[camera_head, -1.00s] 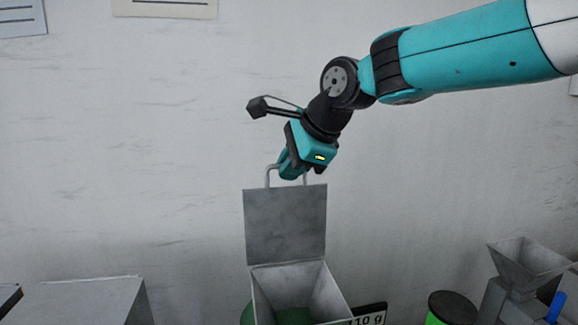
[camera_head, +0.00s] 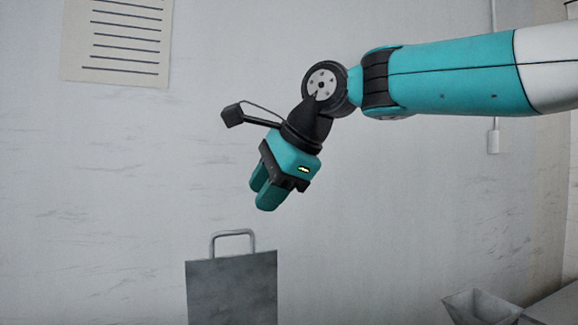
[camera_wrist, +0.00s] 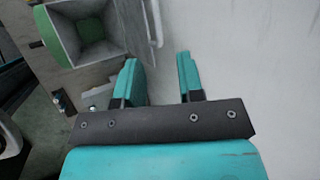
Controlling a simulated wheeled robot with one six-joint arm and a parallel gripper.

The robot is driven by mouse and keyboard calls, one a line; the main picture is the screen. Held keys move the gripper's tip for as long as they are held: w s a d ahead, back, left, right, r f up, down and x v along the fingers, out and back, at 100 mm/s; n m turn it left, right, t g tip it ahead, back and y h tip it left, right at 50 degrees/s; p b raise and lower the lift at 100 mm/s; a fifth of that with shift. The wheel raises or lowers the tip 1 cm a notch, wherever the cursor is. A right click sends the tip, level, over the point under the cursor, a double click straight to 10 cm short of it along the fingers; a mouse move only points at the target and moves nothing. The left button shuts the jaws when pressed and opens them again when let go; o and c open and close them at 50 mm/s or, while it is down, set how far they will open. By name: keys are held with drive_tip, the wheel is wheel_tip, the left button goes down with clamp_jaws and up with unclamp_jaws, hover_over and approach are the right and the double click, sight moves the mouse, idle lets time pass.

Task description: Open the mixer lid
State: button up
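The mixer lid (camera_head: 232,290) is a grey metal plate that stands upright, with a wire handle (camera_head: 233,233) on its top edge. My gripper (camera_head: 262,201) is above the handle and a little to its right, apart from it. In the wrist view the two teal fingers (camera_wrist: 160,75) are spread with nothing between them. The mixer body is out of the head view.
A grey funnel (camera_head: 482,305) stands at the lower right. A sheet of paper (camera_head: 117,40) hangs on the pale wall (camera_head: 90,190) behind the lid. The space around my gripper is clear.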

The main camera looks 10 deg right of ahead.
drive_tip(key=p+v, duration=0.1)
drive_tip(key=v, duration=0.6)
drive_tip(key=shift+r, duration=0.1)
drive_tip(key=s+d+f+n+g+b, duration=0.1)
drive_tip(key=s+f+n+b, duration=0.5)
drive_tip(key=f, duration=0.8)
drive_tip(key=s+d+f+n+g+h+b, duration=0.1)
drive_tip(key=s+f+n+b, duration=0.4)
drive_tip(key=f, duration=1)
drive_tip(key=s+d+f+n+g+b, duration=0.2)
drive_tip(key=s+d+f+n+b, duration=0.2)
drive_tip(key=s+f+n, duration=0.6)
wheel_tip(320, 180, down, 5)
drive_tip(key=s+b, duration=0.1)
drive_tip(key=b, duration=0.1)
drive_tip(key=shift+s+d+f+n+g+h+b, duration=0.2)
drive_tip(key=shift+s+d+n+g+h+b, duration=0.1)
drive_tip(key=shift+g+b, duration=0.1)
